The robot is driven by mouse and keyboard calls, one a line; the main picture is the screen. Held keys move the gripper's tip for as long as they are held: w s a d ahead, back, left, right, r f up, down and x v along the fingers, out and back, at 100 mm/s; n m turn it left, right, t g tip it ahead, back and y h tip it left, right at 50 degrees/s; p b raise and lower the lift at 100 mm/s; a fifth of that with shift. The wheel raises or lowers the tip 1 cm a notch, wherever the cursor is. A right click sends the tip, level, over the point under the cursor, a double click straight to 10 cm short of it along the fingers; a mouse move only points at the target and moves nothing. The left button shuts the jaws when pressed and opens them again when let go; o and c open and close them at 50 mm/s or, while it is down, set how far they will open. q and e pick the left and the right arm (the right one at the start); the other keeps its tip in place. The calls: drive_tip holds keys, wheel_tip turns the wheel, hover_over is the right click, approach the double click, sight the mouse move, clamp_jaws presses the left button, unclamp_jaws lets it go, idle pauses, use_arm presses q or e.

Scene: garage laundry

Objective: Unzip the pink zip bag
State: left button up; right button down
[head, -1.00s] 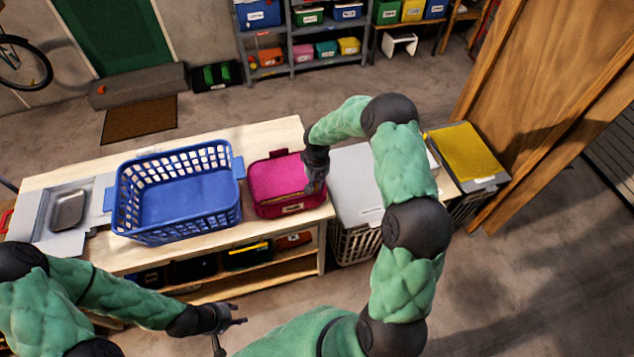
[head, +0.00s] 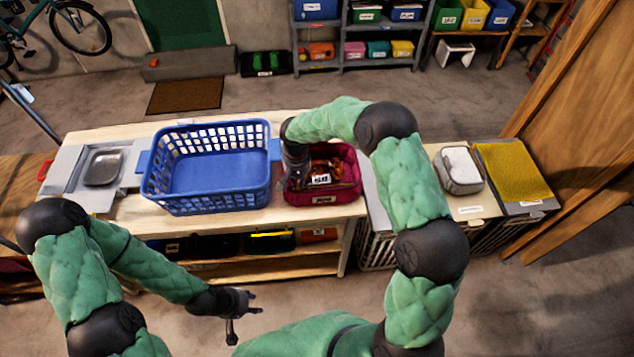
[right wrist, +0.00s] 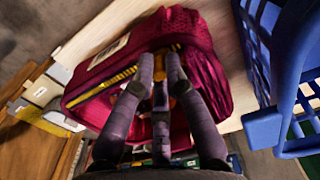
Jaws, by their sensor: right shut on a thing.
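The pink zip bag (head: 347,190) stands on the right end of the wooden bench. Its top is open and orange and dark contents with a white label (head: 320,180) show inside. My right gripper (head: 296,178) is at the bag's left side, and the arm hides part of it. In the right wrist view the fingers (right wrist: 163,65) are closed together at the bag (right wrist: 205,50), beside the yellow zip line (right wrist: 115,80). The small zip pull is mostly hidden between them. My left gripper (head: 243,312) is open and empty, in front of the bench.
A blue laundry basket (head: 205,205) stands close to the left of the bag. A metal tin (head: 103,167) lies at the bench's left. Hampers with a grey pouch (head: 460,170) and a yellow cloth (head: 512,172) on top stand to the right.

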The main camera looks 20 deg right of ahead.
sight(294, 189)
drive_tip(key=shift+w+a, duration=0.25)
drive_tip(key=shift+a, duration=0.6)
drive_tip(key=c, duration=1.2)
unclamp_jaws()
drive_tip(key=shift+c, duration=0.2)
drive_tip(key=shift+r, duration=0.1)
wheel_tip(294, 189, up, 12)
